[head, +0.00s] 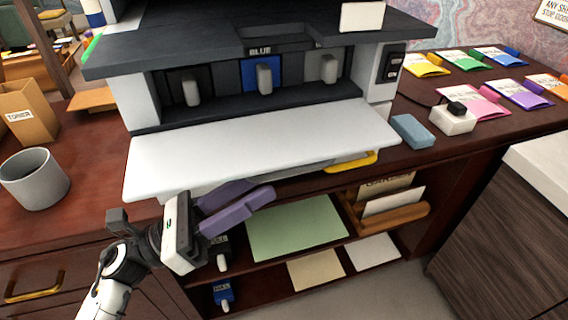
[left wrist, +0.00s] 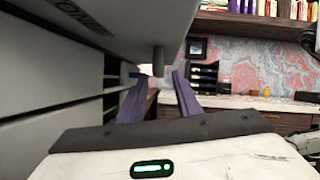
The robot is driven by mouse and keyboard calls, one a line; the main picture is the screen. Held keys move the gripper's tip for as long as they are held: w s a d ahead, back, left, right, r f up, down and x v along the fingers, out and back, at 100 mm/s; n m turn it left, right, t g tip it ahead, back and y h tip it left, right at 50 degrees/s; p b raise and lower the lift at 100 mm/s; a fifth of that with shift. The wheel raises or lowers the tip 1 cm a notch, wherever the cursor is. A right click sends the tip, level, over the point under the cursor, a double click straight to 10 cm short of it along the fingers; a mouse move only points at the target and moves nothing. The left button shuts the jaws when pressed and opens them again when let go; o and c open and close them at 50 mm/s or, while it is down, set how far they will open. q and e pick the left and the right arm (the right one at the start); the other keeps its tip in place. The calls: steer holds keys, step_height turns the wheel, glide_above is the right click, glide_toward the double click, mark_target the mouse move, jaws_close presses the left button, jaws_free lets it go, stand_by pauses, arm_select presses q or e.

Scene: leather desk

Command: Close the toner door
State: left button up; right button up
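The toner door (head: 255,145) is a white flap folded down flat in front of the printer, so it stands open. Behind it the toner bay shows a dark, a blue (head: 262,76) and a grey cartridge, each with a grey grip. My left gripper (head: 262,188) is open, its purple fingers just in front of and below the door's front edge. In the left wrist view, the fingers (left wrist: 162,76) are apart, with a grey stub (left wrist: 158,60) near their tips; contact cannot be told. A grey surface with partly readable lettering (left wrist: 85,15) lies at upper left. My right gripper is not in view.
A grey mug (head: 34,180) and a toner box (head: 27,113) stand left of the printer. A blue block (head: 412,131), a white block (head: 452,120) and coloured packets lie right. Below the desktop are shelves with paper (head: 296,228) and a wooden holder (head: 398,218).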

mark_target(272, 178)
arm_select(q)
steer(key=p+x, duration=0.1)
steer(key=x, duration=0.5)
jaws_close()
